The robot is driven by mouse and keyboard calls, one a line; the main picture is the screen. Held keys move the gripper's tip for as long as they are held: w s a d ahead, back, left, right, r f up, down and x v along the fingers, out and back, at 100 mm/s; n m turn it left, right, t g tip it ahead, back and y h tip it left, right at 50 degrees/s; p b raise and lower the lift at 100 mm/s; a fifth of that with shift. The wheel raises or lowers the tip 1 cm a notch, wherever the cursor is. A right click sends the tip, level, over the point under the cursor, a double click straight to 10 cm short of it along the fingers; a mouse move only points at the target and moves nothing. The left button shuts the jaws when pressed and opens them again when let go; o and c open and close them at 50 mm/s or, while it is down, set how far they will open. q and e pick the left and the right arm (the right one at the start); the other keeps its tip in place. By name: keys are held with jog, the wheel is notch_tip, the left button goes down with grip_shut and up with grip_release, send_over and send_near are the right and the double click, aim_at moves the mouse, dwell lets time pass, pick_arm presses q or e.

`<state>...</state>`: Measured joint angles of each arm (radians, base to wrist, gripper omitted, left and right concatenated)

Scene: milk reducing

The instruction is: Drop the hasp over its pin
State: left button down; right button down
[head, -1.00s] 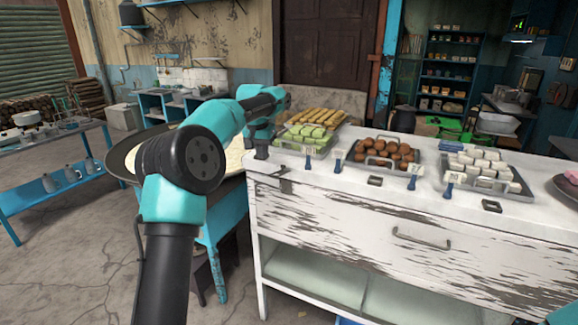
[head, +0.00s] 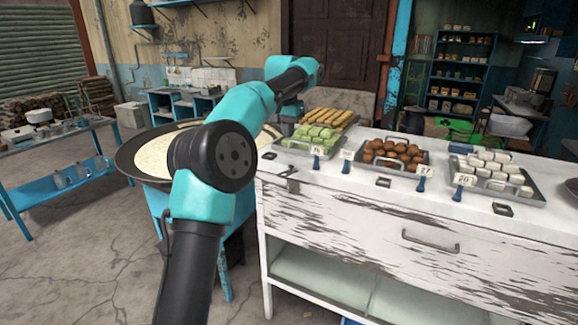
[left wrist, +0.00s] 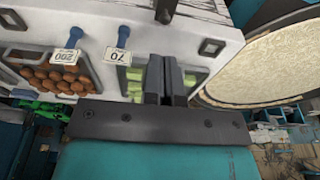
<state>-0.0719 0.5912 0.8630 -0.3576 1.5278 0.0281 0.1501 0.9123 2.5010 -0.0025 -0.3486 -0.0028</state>
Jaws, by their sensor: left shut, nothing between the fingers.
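The dark metal hasp (head: 292,184) is at the front left corner of the white counter (head: 345,205). In the left wrist view the hasp (left wrist: 165,10) shows at the top edge, partly cut off. Its pin is too small to make out, and I cannot tell whether the hasp is over it. My left gripper (head: 290,116) is raised above the counter's left end, behind the hasp and apart from it. In the left wrist view its dark fingers (left wrist: 166,80) are together and empty, in front of the green sweets tray. My right gripper is not in view.
Trays of green sweets (head: 318,134), brown balls (head: 395,152) and white cubes (head: 492,170) stand on the counter, with blue-handled price tags along the front. A wide round pan (head: 135,160) is left of the counter. The counter's front edge strip is mostly clear.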

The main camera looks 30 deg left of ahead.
pick_arm(q)
send_near(290, 174)
jog(key=f, duration=0.1)
jog(key=w+f, duration=0.1)
jog(key=f, duration=0.3)
jog(key=shift+w+a+f, duration=0.1)
jog(key=shift+w+a, duration=0.05)
jog(key=shift+w, duration=0.15)
jog(key=shift+s+f, duration=0.15)
jog(key=shift+f, duration=0.4)
